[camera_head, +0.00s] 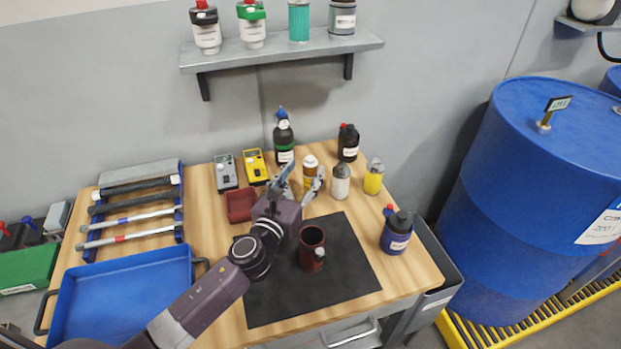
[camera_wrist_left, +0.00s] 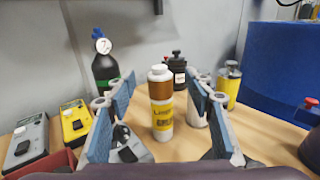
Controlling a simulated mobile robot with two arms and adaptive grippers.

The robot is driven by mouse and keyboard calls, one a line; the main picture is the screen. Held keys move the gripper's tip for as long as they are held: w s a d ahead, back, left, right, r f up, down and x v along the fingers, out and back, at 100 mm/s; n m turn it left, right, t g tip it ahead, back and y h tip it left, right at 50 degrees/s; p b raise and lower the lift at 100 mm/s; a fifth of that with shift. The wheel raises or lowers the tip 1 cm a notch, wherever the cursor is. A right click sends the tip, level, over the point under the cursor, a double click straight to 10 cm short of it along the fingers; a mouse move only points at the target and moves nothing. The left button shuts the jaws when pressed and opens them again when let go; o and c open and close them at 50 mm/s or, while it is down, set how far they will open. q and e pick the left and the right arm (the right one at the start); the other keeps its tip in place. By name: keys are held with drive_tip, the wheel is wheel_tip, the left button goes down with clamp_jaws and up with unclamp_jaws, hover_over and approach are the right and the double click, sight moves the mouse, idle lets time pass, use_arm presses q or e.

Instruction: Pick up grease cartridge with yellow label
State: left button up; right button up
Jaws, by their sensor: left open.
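The grease cartridge (camera_head: 310,166) stands upright on the wooden table, with a white cap, a brown upper body and a yellow label. In the left wrist view the cartridge (camera_wrist_left: 161,112) is in the middle, seen between the fingers. My left gripper (camera_head: 298,183) is open and empty, its two blue-padded fingers pointing toward the cartridge. In the left wrist view, the open gripper (camera_wrist_left: 161,88) has one finger on each side of it. I cannot tell whether the cartridge is within the fingertips or just past them. My right gripper is not in view.
A white-grey can (camera_head: 340,182) stands close right of the cartridge, with a yellow can (camera_head: 373,177) beyond. A black bottle (camera_head: 284,142) and a dark red-capped bottle (camera_head: 348,143) stand behind. Yellow (camera_head: 256,166) and grey meters (camera_head: 226,172) lie left.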

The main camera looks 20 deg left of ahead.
sight(308, 167)
use_arm(q)
drive_tip(key=w, duration=0.5)
drive_tip(key=shift+d+f, duration=0.2)
drive_tip(key=shift+f, duration=0.2)
drive_tip(key=shift+s, duration=0.1)
drive_tip(key=shift+c, duration=0.3)
clamp_jaws()
